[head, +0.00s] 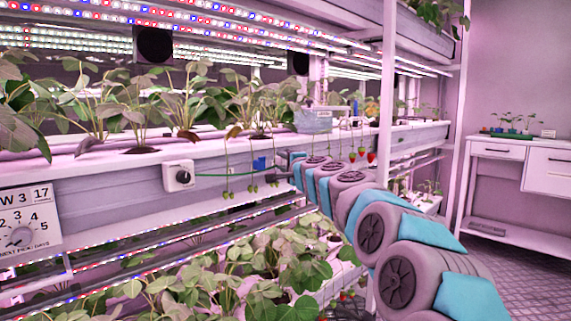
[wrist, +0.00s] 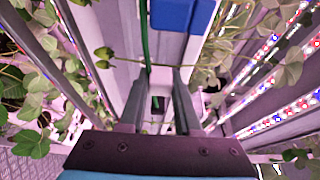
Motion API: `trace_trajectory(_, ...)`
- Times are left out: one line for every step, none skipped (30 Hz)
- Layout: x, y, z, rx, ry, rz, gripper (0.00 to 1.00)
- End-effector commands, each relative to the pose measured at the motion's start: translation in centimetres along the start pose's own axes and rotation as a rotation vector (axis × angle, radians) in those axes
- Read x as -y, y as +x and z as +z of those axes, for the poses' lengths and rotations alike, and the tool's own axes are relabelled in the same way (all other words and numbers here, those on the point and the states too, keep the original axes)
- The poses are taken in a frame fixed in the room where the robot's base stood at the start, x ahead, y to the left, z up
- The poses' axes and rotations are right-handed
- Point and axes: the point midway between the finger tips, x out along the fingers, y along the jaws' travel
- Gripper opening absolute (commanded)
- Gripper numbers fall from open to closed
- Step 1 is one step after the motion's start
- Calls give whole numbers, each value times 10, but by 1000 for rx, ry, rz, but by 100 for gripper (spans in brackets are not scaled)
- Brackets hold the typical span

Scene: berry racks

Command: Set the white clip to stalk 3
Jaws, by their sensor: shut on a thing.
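My gripper (head: 282,170) is at the front of the upper growing trough in the head view. In the wrist view its fingers (wrist: 160,72) are shut on a small pale piece (wrist: 159,86), which looks like the white clip and is mostly hidden between them. A green cord (head: 225,174) runs from a white box with a dark knob (head: 179,175) to my gripper. Thin stalks with green berries (head: 228,195) hang from the trough just left of my gripper. I see no stalk numbers.
A blue block (wrist: 183,14) is on the trough front beyond the fingers. Red strawberries (head: 371,157) hang farther right, behind my arm. A white dial board (head: 22,222) hangs at left. Leafy plants (head: 240,280) fill the lower shelf. A white upright (head: 388,80) stands at right.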

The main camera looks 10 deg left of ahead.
Motion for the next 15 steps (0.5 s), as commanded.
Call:
trace_trajectory(-2,0,-1,-1,1,2,0)
trace_trajectory(-2,0,-1,-1,1,2,33)
trace_trajectory(-2,0,-1,-1,1,2,37)
trace_trajectory(-2,0,-1,-1,1,2,41)
trace_trajectory(-1,0,-1,-1,1,2,44)
trace_trajectory(-1,0,-1,-1,1,2,49)
trace_trajectory(-1,0,-1,-1,1,1,52)
trace_trajectory(-1,0,-1,-1,1,1,55)
trace_trajectory(-1,0,-1,0,1,1,60)
trace_trajectory(-1,0,-1,0,1,1,62)
trace_trajectory(0,0,-1,0,1,1,62)
trace_trajectory(0,0,-1,0,1,1,62)
trace_trajectory(0,0,-1,0,1,1,62)
trace_trajectory(0,0,-1,0,1,1,62)
trace_trajectory(0,0,-1,0,1,0,62)
